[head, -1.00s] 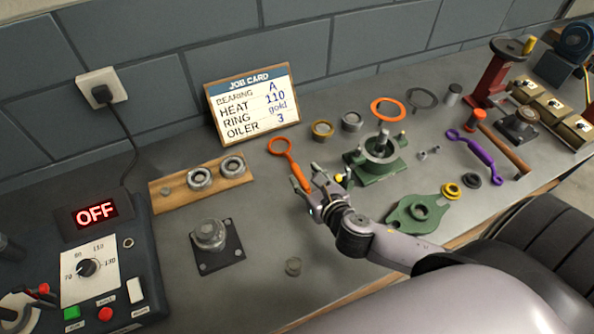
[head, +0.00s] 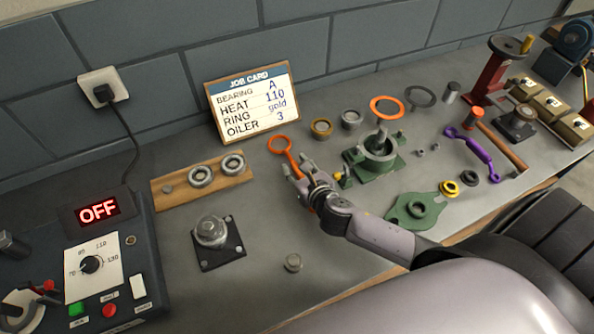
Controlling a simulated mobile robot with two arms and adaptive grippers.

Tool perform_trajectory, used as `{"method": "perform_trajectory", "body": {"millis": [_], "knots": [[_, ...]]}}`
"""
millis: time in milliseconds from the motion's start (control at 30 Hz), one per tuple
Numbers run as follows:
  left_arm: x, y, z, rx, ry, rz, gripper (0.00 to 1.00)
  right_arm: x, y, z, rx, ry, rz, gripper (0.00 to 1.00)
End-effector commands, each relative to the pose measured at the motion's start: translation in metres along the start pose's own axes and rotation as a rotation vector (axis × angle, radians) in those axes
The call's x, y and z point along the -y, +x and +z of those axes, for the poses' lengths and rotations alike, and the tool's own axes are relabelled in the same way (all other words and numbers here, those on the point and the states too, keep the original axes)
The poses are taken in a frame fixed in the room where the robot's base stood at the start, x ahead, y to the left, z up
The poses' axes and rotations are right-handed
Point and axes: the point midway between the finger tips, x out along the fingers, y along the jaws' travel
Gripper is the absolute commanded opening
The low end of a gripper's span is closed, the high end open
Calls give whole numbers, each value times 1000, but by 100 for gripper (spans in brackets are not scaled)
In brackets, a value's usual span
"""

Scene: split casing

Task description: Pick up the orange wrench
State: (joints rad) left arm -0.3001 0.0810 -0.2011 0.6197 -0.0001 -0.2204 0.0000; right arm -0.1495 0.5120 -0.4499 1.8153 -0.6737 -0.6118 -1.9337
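The orange wrench (head: 281,145) lies on the grey bench in front of the job card, its ring end toward the wall. Its handle runs toward my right gripper, which hides the near end. My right gripper (head: 297,168) is low over the handle, with its fingertips apart on either side of it. Whether the fingers touch the handle is too small to tell. My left gripper is not in view.
A wooden board (head: 204,183) with bearings lies left of the wrench. The job card (head: 252,102) leans behind it. A green housing (head: 376,158) stands close on the right, and a green flange (head: 416,212) lies nearer. Bare bench lies left of my gripper.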

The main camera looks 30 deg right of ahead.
Motion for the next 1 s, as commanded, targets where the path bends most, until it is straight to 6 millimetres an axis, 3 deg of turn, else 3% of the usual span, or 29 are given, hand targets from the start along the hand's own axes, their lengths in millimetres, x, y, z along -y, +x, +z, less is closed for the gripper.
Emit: {"method": "perform_trajectory", "body": {"millis": [467, 1000], "knots": [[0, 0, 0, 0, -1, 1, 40, 0, 0, 0, 0, 0, 0, 0], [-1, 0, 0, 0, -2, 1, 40, 0, 0, 2, 3, 0, 0, 0]]}}
